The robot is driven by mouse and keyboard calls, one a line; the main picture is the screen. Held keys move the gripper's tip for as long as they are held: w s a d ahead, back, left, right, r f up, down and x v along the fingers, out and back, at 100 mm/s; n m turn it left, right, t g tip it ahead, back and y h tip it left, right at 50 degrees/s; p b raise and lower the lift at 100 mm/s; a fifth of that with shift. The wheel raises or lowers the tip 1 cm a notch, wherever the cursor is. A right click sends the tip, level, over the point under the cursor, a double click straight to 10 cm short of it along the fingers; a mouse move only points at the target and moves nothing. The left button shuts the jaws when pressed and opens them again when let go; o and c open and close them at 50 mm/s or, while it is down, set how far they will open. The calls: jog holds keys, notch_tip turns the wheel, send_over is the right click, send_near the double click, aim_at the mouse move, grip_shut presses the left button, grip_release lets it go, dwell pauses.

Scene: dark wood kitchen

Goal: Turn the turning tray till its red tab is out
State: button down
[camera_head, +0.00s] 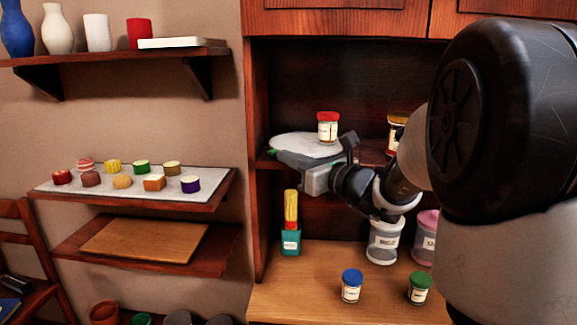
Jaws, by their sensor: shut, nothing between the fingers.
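The turning tray (295,142) is a pale round disc on the middle shelf of the dark wood cabinet. A jar with a red lid (328,127) stands on its right part. A small green patch (272,152) shows at its left front edge, beside my fingertips. I see no red tab; part of the rim is hidden behind my gripper and arm. My gripper (281,157) is shut and empty, at the tray's front left edge and pointing left. I cannot tell whether it touches the rim.
A yellow-lidded jar (397,120) stands right of the tray, partly behind my arm. Wall shelves at left hold cakes and vases.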

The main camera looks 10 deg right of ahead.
aim_at(273, 153)
jog(key=shift+x, duration=0.85)
jog(key=shift+w+a+f+b, duration=0.1)
jog(key=shift+w+a+b, duration=0.2)
jog(key=shift+a+b, duration=0.05)
jog(key=shift+a+b+x, duration=0.25)
jog(key=shift+b+x, duration=0.2)
jog(key=shift+x, duration=0.75)
jog(key=shift+s, duration=0.15)
jog(key=shift+d, duration=0.1)
